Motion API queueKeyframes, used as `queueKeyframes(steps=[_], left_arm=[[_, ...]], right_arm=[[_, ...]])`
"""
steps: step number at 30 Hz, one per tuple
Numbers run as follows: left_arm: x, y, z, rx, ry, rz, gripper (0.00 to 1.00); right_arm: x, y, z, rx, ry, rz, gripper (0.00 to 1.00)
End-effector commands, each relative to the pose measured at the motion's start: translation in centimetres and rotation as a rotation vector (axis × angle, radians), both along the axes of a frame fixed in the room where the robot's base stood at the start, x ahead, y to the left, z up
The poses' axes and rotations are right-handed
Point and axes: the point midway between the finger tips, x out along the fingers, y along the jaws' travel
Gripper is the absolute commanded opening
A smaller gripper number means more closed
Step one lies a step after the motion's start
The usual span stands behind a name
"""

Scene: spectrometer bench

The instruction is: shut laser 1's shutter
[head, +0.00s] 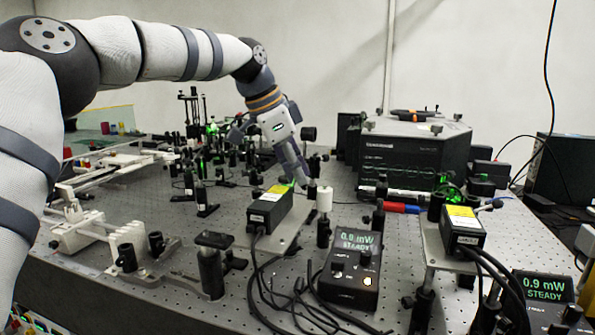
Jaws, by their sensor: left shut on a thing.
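A black laser box (270,208) with a yellow label sits on a plate at the middle of the bench; its number is too small to read. A similar box (462,228) stands to the right. My left gripper (303,183) reaches down at the far end of the middle box, its fingers shut on a small part there, apparently the shutter. The fingers mostly hide that part. A green glow shows beside the fingertips. My right gripper is out of view.
A power meter (350,270) reading STEADY stands in front; another (545,297), at lower right, reads 0.9 mW. A white-topped post (324,200) stands just right of my gripper. Black cables run in front of the middle box. A large black instrument (412,155) stands behind.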

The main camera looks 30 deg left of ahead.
Motion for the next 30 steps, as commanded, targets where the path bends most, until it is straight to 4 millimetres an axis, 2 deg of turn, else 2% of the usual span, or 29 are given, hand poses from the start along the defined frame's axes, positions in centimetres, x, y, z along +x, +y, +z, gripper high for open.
queueKeyframes(steps=[6,14,15,17,18,26,30], left_arm=[[-0.2,0.9,0.1,-0.221,-0.052,0.001,0.00],[-0.2,1.0,0.1,-0.237,-0.056,0.001,0.00],[-0.2,1.0,0.1,-0.237,-0.056,0.001,0.14],[-0.2,1.0,0.1,-0.237,-0.056,0.001,0.27],[-0.2,1.0,0.1,-0.236,-0.055,0.001,0.31],[-0.2,1.0,0.2,-0.235,-0.056,0.001,0.31],[-0.9,1.7,1.7,-0.236,-0.060,0.002,0.31]], right_arm=[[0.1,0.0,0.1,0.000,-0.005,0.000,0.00],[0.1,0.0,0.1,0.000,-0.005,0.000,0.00],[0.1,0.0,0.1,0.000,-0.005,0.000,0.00],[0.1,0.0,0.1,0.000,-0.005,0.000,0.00],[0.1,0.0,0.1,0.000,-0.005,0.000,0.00],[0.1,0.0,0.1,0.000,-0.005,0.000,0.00],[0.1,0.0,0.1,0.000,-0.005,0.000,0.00]])
